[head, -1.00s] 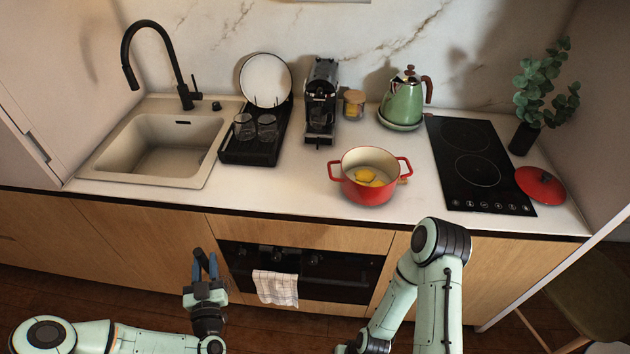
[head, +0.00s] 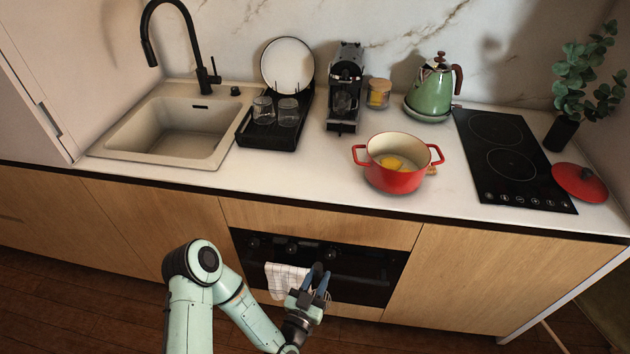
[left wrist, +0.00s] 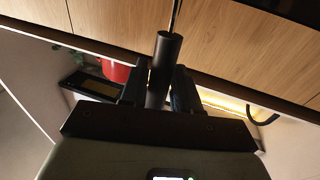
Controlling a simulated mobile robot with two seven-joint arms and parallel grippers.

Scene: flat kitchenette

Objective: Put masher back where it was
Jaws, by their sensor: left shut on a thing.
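My left gripper (head: 319,277) is low in front of the oven, beside the hanging towel. In the left wrist view the gripper (left wrist: 159,84) is shut on the masher's black cylindrical handle (left wrist: 166,50). A thin metal shaft runs from the handle out of the top of that view. The masher's head is out of that view, and in the head view the masher is too small and covered to make out clearly. My right gripper is not in view.
A red pot (head: 398,179) with yellow food stands on the white counter, left of the black hob (head: 507,158). A dish rack (head: 270,136), coffee machine (head: 344,87), jar (head: 378,94) and green kettle (head: 432,88) stand behind. The counter's front left is clear.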

